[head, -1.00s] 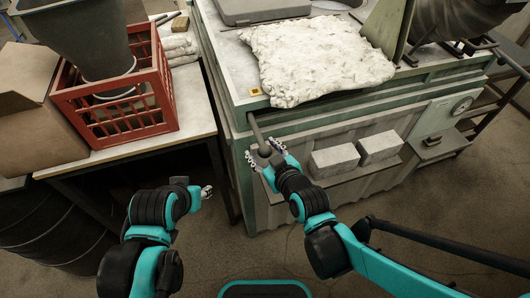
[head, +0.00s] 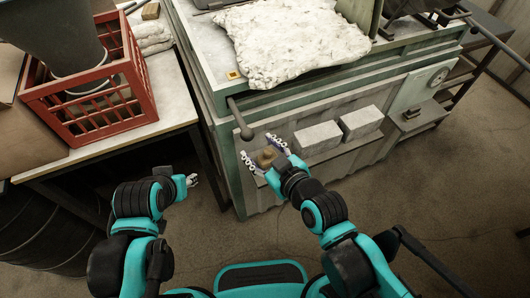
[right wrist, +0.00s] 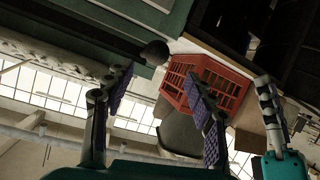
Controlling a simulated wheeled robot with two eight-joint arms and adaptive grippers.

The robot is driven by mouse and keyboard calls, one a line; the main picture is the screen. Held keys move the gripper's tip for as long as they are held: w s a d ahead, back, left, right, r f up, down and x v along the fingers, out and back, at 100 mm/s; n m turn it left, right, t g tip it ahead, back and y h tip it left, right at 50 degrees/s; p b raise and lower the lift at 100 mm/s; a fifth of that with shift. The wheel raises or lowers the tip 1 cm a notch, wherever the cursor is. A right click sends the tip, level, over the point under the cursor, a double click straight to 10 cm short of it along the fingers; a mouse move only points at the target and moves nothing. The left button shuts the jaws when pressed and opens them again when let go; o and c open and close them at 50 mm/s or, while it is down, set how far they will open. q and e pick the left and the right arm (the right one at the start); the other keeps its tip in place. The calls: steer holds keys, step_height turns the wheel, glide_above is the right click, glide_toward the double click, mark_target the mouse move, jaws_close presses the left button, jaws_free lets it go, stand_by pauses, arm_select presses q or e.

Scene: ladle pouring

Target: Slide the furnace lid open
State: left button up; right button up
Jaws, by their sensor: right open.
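The green furnace (head: 330,105) stands ahead with a white fibrous blanket (head: 290,45) on top. A dark rod handle with a ball end (head: 246,133) sticks out from its front left top edge; I cannot make out the lid's outline. My right gripper (head: 265,151) is open and empty, just below and right of the ball, apart from it. In the right wrist view the ball (right wrist: 155,53) shows beyond the spread fingers (right wrist: 160,92). My left gripper (head: 192,181) hangs low in front of the gap between table and furnace; its fingers are too small to judge.
A red crate (head: 95,115) with a grey bucket (head: 60,45) stands on the left table (head: 160,105). Two pale bricks (head: 318,138) (head: 361,122) sit on the furnace's front ledge, right of my right gripper.

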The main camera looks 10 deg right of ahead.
steer(key=shift+v, duration=1.25)
steer(key=d+f+m+g+h, duration=0.2)
steer(key=d+f+m+h, duration=0.1)
steer(key=d, duration=0.4)
steer(key=s+d+f+m+g+h, duration=0.1)
steer(key=d+f+m+g+h, duration=0.1)
steer(key=d, duration=0.4)
steer(key=shift+s+d+f+m+g+h, duration=0.4)
steer(key=shift+m+g, duration=0.3)
steer(key=shift+m, duration=0.5)
steer(key=shift+a, duration=0.1)
